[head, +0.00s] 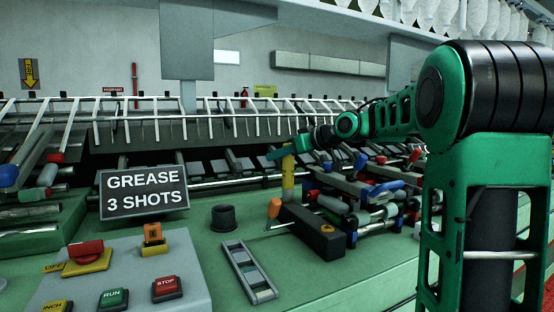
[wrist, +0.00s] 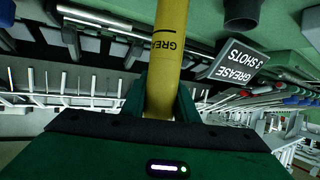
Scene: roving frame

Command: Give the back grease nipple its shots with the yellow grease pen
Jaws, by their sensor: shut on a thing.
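My gripper (head: 287,153) is shut on the yellow grease pen (head: 288,180) and holds it about upright. In the wrist view the yellow pen (wrist: 170,45), with black lettering, stands between the jaws (wrist: 160,105). In the head view the pen's lower end is at the far end of a long black block (head: 308,232). I cannot tell whether its tip touches there. A round orange-yellow fitting (head: 327,228) shows on the block's near end. Any back nipple is hidden by the pen. A dark sign (head: 144,193) reads "GREASE 3 SHOTS".
A black cup (head: 223,218) and a grey slotted tray (head: 237,262) sit on the green bench. A control panel (head: 135,272) is at front left. Coloured rods and rollers (head: 375,200) crowd the right.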

